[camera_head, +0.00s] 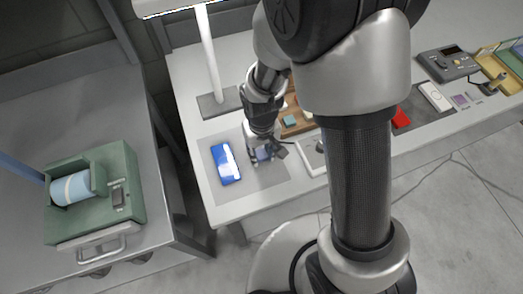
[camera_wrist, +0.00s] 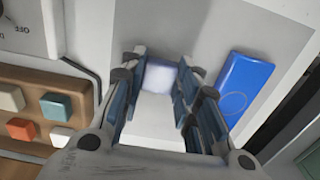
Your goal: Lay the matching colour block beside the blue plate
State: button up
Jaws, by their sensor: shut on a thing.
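The blue plate (camera_head: 226,163) lies flat on a grey mat on the table, and it shows at the right of the wrist view (camera_wrist: 243,88). My gripper (camera_head: 263,152) is just right of the plate in the head view, low over the mat. In the wrist view its fingers (camera_wrist: 158,95) are closed on a block (camera_wrist: 159,77). The block looks pale lavender there and bluish-purple in the head view (camera_head: 264,154). A gap separates block and plate. The fingers hide the block's sides, and I cannot tell whether it touches the mat.
A wooden tray (camera_wrist: 80,93) holds several blocks, among them a teal one (camera_wrist: 55,106) and an orange-red one (camera_wrist: 20,128). A lamp-like post (camera_head: 208,50) stands behind the plate. The grey mat (camera_head: 265,185) is bare in front of the gripper.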

jog(key=shift+f+b, duration=0.5)
jog(key=shift+f, duration=0.1)
dwell(0.4)
jog(key=o, duration=1.1)
jog(key=shift+o, duration=0.2)
notch_tip(320, 180, up, 12)
